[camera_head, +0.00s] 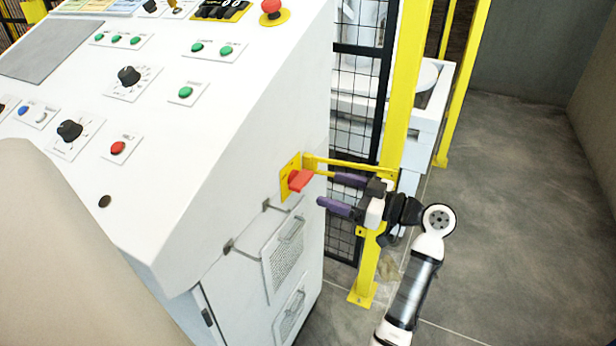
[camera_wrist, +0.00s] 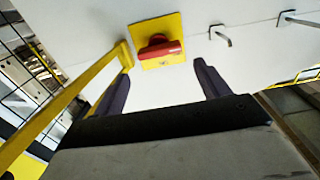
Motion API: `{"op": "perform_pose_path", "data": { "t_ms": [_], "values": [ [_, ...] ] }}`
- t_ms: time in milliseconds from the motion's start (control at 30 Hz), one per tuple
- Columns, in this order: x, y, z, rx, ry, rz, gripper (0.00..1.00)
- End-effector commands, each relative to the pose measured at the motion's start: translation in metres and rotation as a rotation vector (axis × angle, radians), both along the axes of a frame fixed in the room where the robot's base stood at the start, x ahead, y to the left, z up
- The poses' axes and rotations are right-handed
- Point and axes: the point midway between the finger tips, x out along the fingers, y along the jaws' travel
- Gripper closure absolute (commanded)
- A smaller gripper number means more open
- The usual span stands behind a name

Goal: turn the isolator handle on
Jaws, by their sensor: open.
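The red isolator handle (camera_head: 299,180) sits on a yellow plate (camera_head: 287,188) on the side of the white control cabinet. In the wrist view the red handle (camera_wrist: 160,49) lies roughly level across its yellow plate (camera_wrist: 176,31). My gripper (camera_head: 333,190) is open, with its two dark purple fingers pointing at the cabinet side. The fingertips are close to the handle but apart from it. In the wrist view the handle shows beyond and between the fingertips (camera_wrist: 163,78). Nothing is between the fingers.
A yellow bar (camera_head: 345,163) runs from the cabinet near the plate to a yellow post (camera_head: 397,100), close to my gripper. Black mesh fencing (camera_head: 356,100) stands behind. Vent covers with wire handles (camera_head: 284,250) are below the plate. Grey floor (camera_head: 510,220) to the right is clear.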

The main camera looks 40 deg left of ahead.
Motion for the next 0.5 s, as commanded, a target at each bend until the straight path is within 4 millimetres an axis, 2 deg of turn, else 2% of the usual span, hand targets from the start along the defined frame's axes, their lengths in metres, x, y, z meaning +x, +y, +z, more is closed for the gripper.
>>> {"op": "perform_pose_path", "data": {
  "t_ms": [33,200,333,500],
  "values": [
    [-0.004,0.012,0.002,0.0,0.002,0.005,0.25],
    [-0.011,0.044,0.002,0.0,0.0,0.003,0.25],
    [-0.015,0.06,0.002,0.0,0.001,0.002,0.25],
    [-0.017,0.069,0.0,0.0,0.0,0.0,0.25]
  ]
}}
